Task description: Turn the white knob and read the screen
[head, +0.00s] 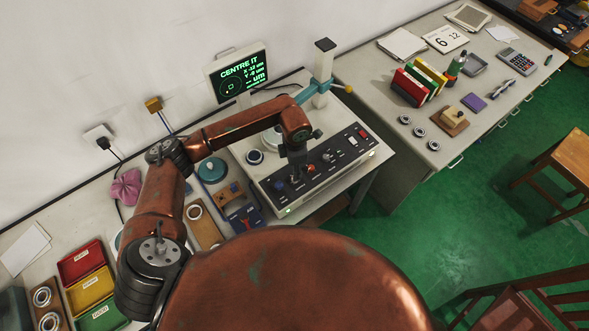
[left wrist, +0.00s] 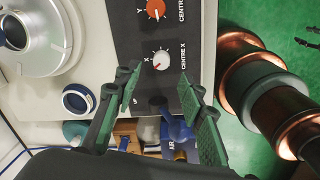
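The white knob (left wrist: 160,60), labelled CENTRE X, sits on the black control panel in the left wrist view. My left gripper (left wrist: 160,78) is open, its two green-padded fingers on either side below the knob, with nothing between them; contact with the knob is not visible. In the head view the left gripper (head: 296,168) hangs over the panel and hides part of the knob area. The screen (head: 238,76) is lit with green text on black, headed CENTRE IT, with a ring and a small square; its smaller numbers are hard to read. My right gripper is not in view.
An orange knob (left wrist: 155,9), labelled CENTRE Y, is close beside the white knob. A blue part (left wrist: 176,124) is between the fingers' lower ends. A teal-armed post (head: 322,75) stands behind the panel. Red, yellow and green trays (head: 80,262) lie at the left.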

